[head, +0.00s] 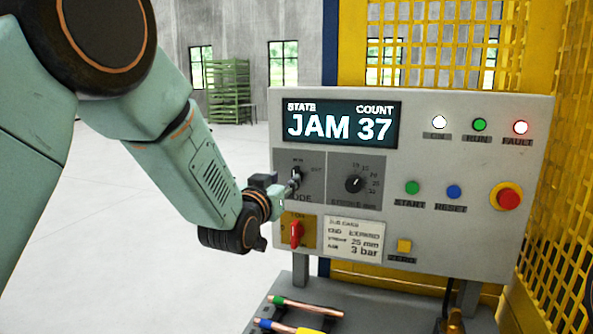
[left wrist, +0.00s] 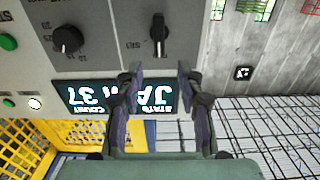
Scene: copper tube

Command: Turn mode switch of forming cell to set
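The mode switch (head: 297,173) is a black knob on a grey plate at the left of the control panel (head: 440,255). Small RUN and SET labels sit above it and to its upper right. In the left wrist view, which is upside down, the knob (left wrist: 158,30) stands vertical, in line with RUN rather than SET. My left gripper (head: 286,186) is at the switch in the head view, partly covering it. In the left wrist view its fingers (left wrist: 158,72) are apart, with the knob ahead between the tips. Contact is not visible. My right gripper is not clearly seen.
The display (head: 337,124) reads JAM 37. A stroke dial (head: 354,183) is right of the switch and a red handle (head: 296,233) below it. An emergency stop (head: 508,198) is at the right. Copper tubes (head: 305,306) lie below. Yellow mesh guards (head: 445,45) stand behind.

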